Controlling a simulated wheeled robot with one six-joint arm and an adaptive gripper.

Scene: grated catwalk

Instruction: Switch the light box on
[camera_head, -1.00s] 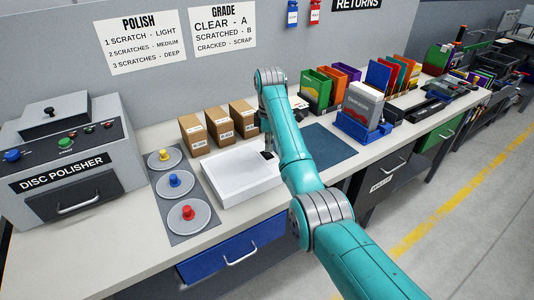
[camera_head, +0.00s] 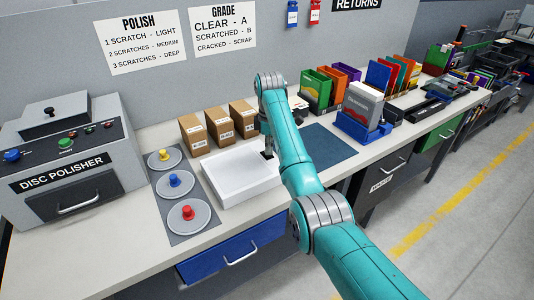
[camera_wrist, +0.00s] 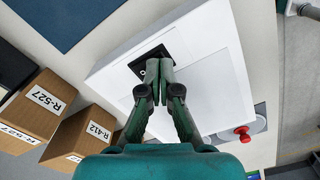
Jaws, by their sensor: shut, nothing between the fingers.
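The light box (camera_head: 236,180) is a low white slab on the bench, left of my arm in the head view. It also fills the middle of the wrist view (camera_wrist: 205,75), and its top looks plain white; I cannot tell whether it is lit. A black switch plate (camera_wrist: 146,57) is set in the box top near one corner. My gripper (camera_wrist: 159,66) is shut and empty, its fingertips over the switch plate and hiding part of it. In the head view the fingertips are small beside the switch (camera_head: 268,154); contact is not clear.
Brown cartons (camera_head: 218,127) stand behind the box. Polishing pads with coloured knobs (camera_head: 174,183) lie to its left, beside the disc polisher (camera_head: 70,155). A dark blue mat (camera_head: 328,143) lies clear to the right, with a blue holder (camera_head: 357,127) beyond it.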

